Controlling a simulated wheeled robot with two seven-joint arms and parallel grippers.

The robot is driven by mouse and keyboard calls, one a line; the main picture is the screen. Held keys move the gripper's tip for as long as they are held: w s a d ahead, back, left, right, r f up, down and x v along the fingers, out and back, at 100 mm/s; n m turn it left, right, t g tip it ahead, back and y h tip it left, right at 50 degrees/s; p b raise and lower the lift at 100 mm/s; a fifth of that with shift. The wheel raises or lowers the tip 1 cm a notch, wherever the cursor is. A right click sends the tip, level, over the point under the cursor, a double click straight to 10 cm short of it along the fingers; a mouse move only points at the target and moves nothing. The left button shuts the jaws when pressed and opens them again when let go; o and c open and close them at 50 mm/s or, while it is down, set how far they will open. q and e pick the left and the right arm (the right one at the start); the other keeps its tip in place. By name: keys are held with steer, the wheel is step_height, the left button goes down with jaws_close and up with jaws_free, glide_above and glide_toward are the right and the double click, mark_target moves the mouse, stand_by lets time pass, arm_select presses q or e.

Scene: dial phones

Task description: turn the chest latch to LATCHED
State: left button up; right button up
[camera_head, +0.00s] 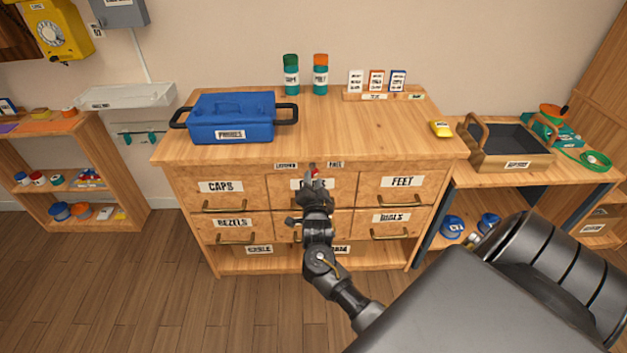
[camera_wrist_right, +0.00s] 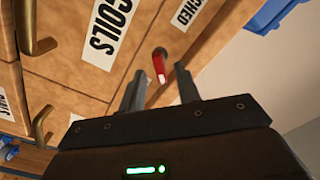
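The chest latch (camera_head: 315,172) is a small red lever on the front edge of the wooden chest, between the LATCHED label (camera_head: 286,165) on the left and the FREE label (camera_head: 335,164) on the right. In the right wrist view the red latch (camera_wrist_right: 159,66) stands at the gap between my right gripper's fingertips (camera_wrist_right: 160,70). My right gripper (camera_head: 314,188) is open in front of the upper middle drawer and partly hides its label. I cannot tell whether a finger touches the lever. A label ending in "CHED" (camera_wrist_right: 189,11) is cut by the top edge. My left gripper is not in view.
The chest top (camera_head: 330,130) holds a blue toolbox (camera_head: 232,115), two bottles, small cards and a yellow item (camera_head: 441,128). Drawer handles (camera_wrist_right: 43,124) stick out below the latch. A right-hand bench carries a wooden tray (camera_head: 512,161). The chest top's middle is clear.

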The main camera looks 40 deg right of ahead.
steer(key=shift+w+d, duration=0.3)
steer(key=shift+w, duration=0.15)
jaws_close()
